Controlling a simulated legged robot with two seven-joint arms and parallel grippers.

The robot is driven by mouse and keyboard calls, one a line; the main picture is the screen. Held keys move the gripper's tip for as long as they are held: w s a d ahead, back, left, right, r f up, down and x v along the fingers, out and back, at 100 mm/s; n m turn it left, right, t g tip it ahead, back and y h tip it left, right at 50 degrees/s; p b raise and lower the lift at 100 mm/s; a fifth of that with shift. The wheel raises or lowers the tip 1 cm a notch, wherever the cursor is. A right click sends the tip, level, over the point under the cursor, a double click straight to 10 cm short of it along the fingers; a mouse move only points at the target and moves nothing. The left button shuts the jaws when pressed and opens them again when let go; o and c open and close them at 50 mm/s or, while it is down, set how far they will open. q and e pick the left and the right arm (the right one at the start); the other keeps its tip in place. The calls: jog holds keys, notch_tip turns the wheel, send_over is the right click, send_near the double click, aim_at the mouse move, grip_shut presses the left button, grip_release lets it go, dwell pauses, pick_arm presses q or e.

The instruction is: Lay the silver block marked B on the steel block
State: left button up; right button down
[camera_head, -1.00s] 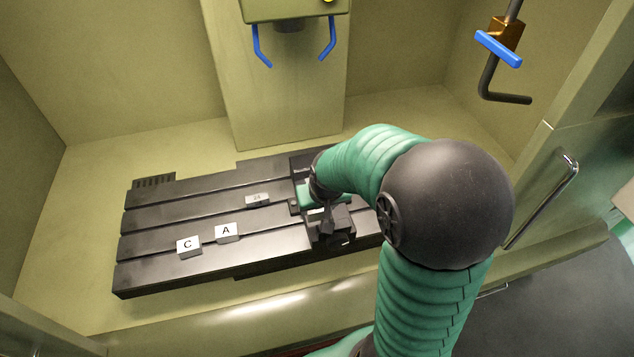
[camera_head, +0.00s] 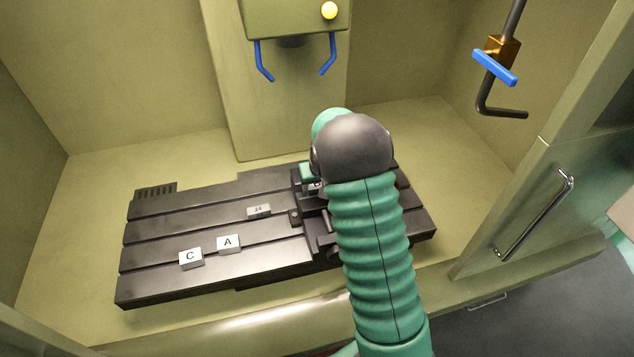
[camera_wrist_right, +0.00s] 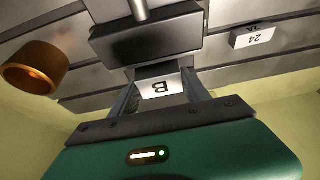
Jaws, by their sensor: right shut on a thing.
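The silver block marked B (camera_wrist_right: 160,84) shows in the right wrist view between the fingers of my right gripper (camera_wrist_right: 160,94), which is shut on it. A small grey block marked 24 (camera_head: 258,210), apparently the steel block, lies on the slotted table left of the vise. It also shows in the right wrist view (camera_wrist_right: 252,36), apart from the held block. My left gripper is not in view.
The dark vise (camera_head: 297,219) stands on the slotted table (camera_head: 170,281); its jaw (camera_wrist_right: 148,38) is close to the held block. Blocks C (camera_head: 190,259) and A (camera_head: 229,244) lie front left. A machine head (camera_head: 290,20) with blue handles hangs above. A copper-coloured cylinder (camera_wrist_right: 34,68) shows in the wrist view.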

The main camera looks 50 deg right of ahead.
jog(key=c, duration=0.5)
grip_release()
jog(key=shift+s, duration=0.1)
jog(key=v, duration=1.2)
jog(key=s+a+f+n, duration=0.2)
jog(key=s+a+f, duration=0.1)
jog(key=a, duration=0.6)
jog(key=s+a+f+n+y, duration=0.1)
jog(key=s+a+f+n, duration=0.1)
jog(key=a, duration=0.7)
jog(key=s+a+f+n+g+y, duration=0.1)
jog(key=s+a+f, duration=0.3)
jog(key=a, duration=0.5)
jog(key=shift+s+a+f+n, duration=0.15)
jog(key=shift+s+n, duration=0.45)
jog(key=shift+s, duration=0.45)
